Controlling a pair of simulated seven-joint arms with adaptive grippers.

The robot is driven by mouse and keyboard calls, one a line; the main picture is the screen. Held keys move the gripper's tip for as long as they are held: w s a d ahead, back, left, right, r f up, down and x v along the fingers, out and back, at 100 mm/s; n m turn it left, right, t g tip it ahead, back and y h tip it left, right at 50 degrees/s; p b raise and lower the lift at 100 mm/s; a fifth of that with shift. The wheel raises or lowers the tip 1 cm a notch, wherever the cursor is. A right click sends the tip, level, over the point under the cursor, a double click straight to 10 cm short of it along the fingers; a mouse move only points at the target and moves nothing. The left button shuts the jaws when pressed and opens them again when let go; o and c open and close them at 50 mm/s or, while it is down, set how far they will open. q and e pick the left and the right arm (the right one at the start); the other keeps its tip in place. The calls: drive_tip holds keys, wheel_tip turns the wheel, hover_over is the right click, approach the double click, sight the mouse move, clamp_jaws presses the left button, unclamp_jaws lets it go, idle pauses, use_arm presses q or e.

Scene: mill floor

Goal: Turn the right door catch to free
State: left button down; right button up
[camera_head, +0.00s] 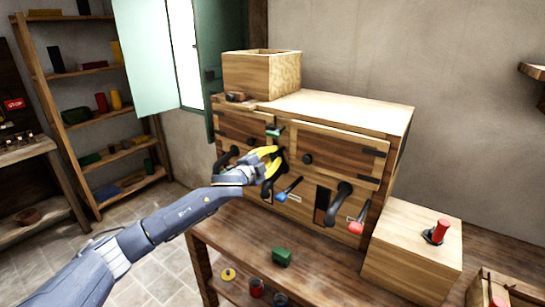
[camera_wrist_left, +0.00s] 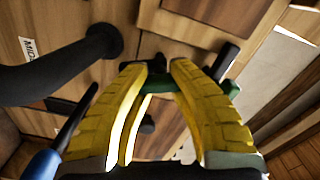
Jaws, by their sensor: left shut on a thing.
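The right door (camera_head: 331,156) of the wooden cabinet is closed, with a round black knob. My left gripper (camera_head: 279,152) is at this door's left edge, with its yellow fingers closed together. In the left wrist view its fingertips (camera_wrist_left: 160,70) close on a small dark green piece (camera_wrist_left: 157,80), which looks like the right door catch and is mostly hidden by the fingers. I cannot tell which way the catch is turned. Another green piece with a black bar (camera_head: 274,131) sits just above the fingers; it also shows in the left wrist view (camera_wrist_left: 232,87). My right gripper is not in view.
A blue-handled lever (camera_head: 288,190), a black spout (camera_head: 338,204) and a red-handled lever (camera_head: 357,224) stick out below the doors, close to my left gripper. A box with a red knob (camera_head: 440,230) stands at right. A green block (camera_head: 281,257) lies on the bench.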

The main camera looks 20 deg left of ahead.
use_arm(q)
drive_tip(key=shift+m, duration=0.3)
idle(0.4)
drive_tip(key=c, duration=1.2)
unclamp_jaws()
drive_tip(key=shift+c, duration=0.2)
drive_tip(key=shift+o, duration=0.7)
drive_tip(key=shift+s+f, duration=0.35)
drive_tip(key=shift+s, duration=0.1)
drive_tip(key=o, duration=0.4)
drive_tip(key=v, duration=0.9)
drive_tip(key=shift+a+r, duration=0.2)
drive_tip(key=shift+r, duration=0.15)
drive_tip(key=shift+v, duration=1)
